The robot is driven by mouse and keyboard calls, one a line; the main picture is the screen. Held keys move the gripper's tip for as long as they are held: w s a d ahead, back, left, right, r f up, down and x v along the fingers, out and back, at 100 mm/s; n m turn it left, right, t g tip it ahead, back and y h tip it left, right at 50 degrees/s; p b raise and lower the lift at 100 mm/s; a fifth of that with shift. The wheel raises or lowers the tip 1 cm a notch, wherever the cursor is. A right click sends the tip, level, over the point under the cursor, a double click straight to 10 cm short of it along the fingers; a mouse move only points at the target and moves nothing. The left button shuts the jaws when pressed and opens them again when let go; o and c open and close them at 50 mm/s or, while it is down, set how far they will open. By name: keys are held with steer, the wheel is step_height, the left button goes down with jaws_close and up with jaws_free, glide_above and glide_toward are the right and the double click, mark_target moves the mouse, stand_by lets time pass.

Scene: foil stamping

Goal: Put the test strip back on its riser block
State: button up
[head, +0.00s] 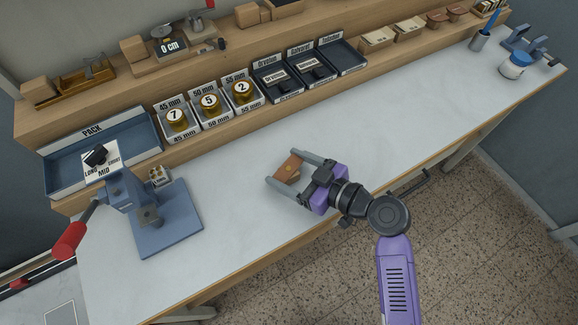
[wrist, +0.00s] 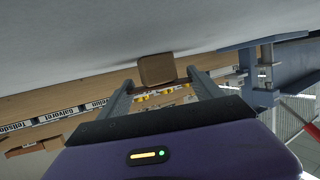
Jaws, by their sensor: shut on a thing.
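My gripper (head: 283,168) is over the middle of the white bench top, its two fingers reaching to the left. It is shut on the test strip (head: 291,167), a small brown piece between the fingers. A plain brown block (wrist: 157,69), likely the riser block, shows just past the fingertips against the white bench. I cannot tell whether the strip touches it. In the head view any block is hard to tell from the strip.
A blue stamping press (head: 165,225) with a red-knobbed lever stands at the left. Weight trays (head: 211,112) and dark labelled trays (head: 278,82) line the back shelf. The bench around my gripper is clear.

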steer(key=shift+f, duration=0.1)
steer(key=o, duration=1.4)
steer(key=shift+o, duration=0.2)
steer(key=shift+r, duration=0.2)
steer(key=b+v, duration=0.1)
steer(key=v, duration=1.1)
steer(key=shift+b, duration=0.35)
